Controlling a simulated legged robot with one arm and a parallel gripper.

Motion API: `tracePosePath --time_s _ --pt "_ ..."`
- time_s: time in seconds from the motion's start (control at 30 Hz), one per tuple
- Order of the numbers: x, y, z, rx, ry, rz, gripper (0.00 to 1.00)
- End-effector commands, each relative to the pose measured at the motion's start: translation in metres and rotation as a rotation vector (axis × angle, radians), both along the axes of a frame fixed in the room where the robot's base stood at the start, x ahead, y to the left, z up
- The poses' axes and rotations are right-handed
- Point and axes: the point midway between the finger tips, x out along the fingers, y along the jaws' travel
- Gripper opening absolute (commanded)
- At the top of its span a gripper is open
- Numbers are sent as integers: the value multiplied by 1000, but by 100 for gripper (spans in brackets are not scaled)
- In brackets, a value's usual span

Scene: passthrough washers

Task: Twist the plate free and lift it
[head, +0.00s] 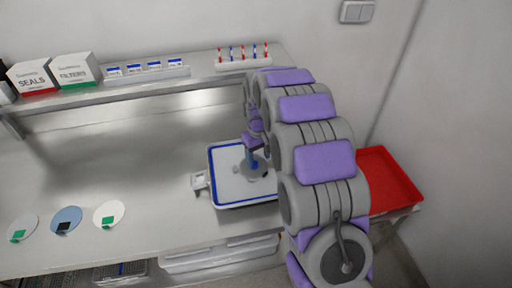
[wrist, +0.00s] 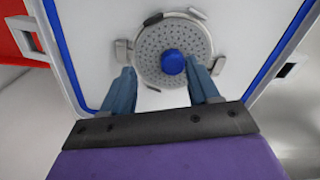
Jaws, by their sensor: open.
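The plate (wrist: 150,60) is a round grey perforated disc with a blue knob (wrist: 173,62) on it. It lies on a white panel with a blue border (head: 226,188), with small clips around its rim. My gripper (wrist: 163,82) is open, its two blue-grey fingers on either side of the plate's near part, with the knob between and just beyond the tips. I cannot tell whether the fingers touch the plate. In the head view the plate (head: 262,166) is partly hidden by my gripper and arm.
A red tray (head: 388,180) stands at the right. Several thin discs with coloured tabs, such as the white one (head: 108,213), lie at the bench's front left. A back shelf (head: 204,72) holds boxes, a rack of small containers and a rack of tubes. The bench's middle left is clear.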

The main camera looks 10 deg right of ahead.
Motion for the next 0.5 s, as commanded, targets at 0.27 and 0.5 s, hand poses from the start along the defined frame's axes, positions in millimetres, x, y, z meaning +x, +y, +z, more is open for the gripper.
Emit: tracePosePath --time_s 0.27,0.5 --pt "-1 8 -23 -7 3 3 60" --pt "0 0 -24 1 1 3 60"
